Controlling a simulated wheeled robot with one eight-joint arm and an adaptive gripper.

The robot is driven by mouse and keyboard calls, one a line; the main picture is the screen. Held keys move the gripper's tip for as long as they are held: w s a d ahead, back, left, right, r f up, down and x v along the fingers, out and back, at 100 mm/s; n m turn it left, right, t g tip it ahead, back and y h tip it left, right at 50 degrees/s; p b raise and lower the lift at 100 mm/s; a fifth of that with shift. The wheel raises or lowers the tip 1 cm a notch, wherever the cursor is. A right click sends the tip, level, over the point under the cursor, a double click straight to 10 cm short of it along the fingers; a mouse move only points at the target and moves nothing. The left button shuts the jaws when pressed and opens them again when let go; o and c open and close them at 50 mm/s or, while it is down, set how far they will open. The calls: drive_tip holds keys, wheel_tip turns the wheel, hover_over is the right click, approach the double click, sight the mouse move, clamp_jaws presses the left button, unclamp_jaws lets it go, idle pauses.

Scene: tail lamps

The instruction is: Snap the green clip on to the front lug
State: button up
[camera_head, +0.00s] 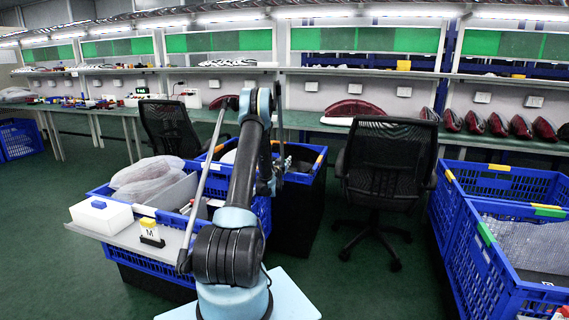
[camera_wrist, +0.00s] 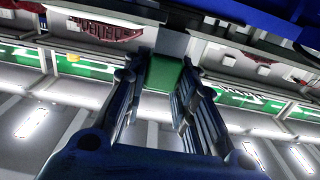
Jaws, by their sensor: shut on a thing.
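In the wrist view, my gripper (camera_wrist: 159,76) is shut on a green piece, which I take to be the green clip (camera_wrist: 164,73). The piece sits between the two fingertips, and the fingers hide its sides. A plain grey surface (camera_wrist: 173,42) shows just beyond it; I cannot tell whether they touch. In the head view, my arm stands in the middle, and its end is over or near the blue crates behind it. The clip cannot be made out there. I cannot pick out the front lug with certainty in either view.
A grey shelf at the left holds a white box (camera_head: 101,215) and a small yellow-topped block (camera_head: 150,231) by an "M" mark. Blue crates (camera_head: 472,268) stand at the right. Two black chairs (camera_head: 388,160) stand before a long bench with red lamps (camera_head: 498,124).

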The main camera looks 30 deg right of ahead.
drive_tip(key=shift+f, duration=0.5)
idle(0.4)
drive_tip(key=o, duration=1)
drive_tip(key=shift+c, duration=0.2)
drive_tip(key=v, duration=0.7)
drive_tip(key=shift+a, duration=0.2)
drive_tip(key=shift+s, duration=0.15)
